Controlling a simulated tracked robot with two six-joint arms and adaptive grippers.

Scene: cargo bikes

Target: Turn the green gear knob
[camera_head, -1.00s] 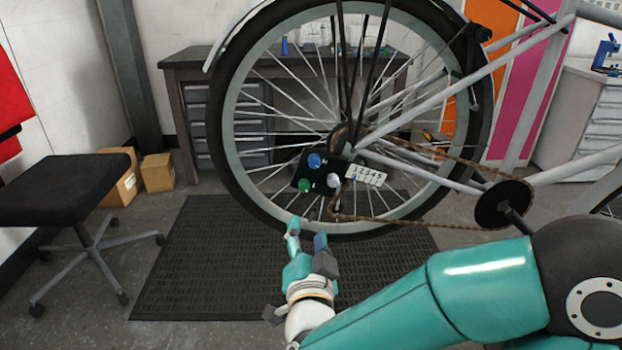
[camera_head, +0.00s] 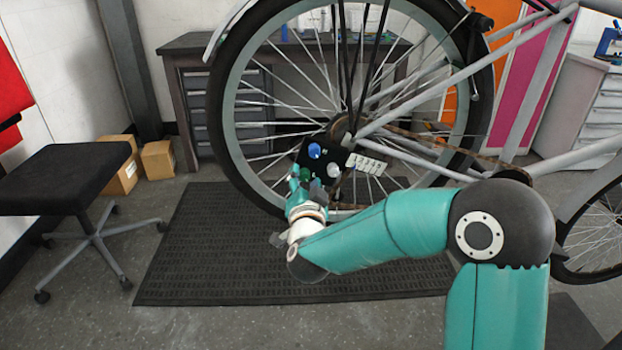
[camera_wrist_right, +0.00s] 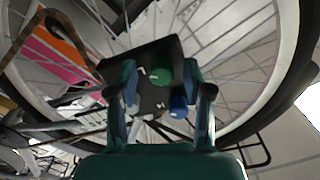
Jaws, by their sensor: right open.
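The green gear knob (camera_head: 305,173) is on a black panel (camera_head: 300,157) by the bicycle's rear wheel hub. A blue knob (camera_head: 314,151) is above it and a white knob (camera_head: 333,170) to its right. My right gripper (camera_head: 306,186) is open just below the green knob and partly overlaps it. In the right wrist view, the green knob (camera_wrist_right: 161,76) shows between the two spread fingers, with the blue knob (camera_wrist_right: 178,106) near the right finger. Contact cannot be made out. My left gripper is out of view.
The spoked rear wheel (camera_head: 228,120) and the chain surround the panel. A numbered white plate (camera_head: 366,164) is right of the panel. A black mat (camera_head: 230,250) lies below. A stool (camera_head: 70,175) and boxes stand left, a workbench (camera_head: 185,70) behind.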

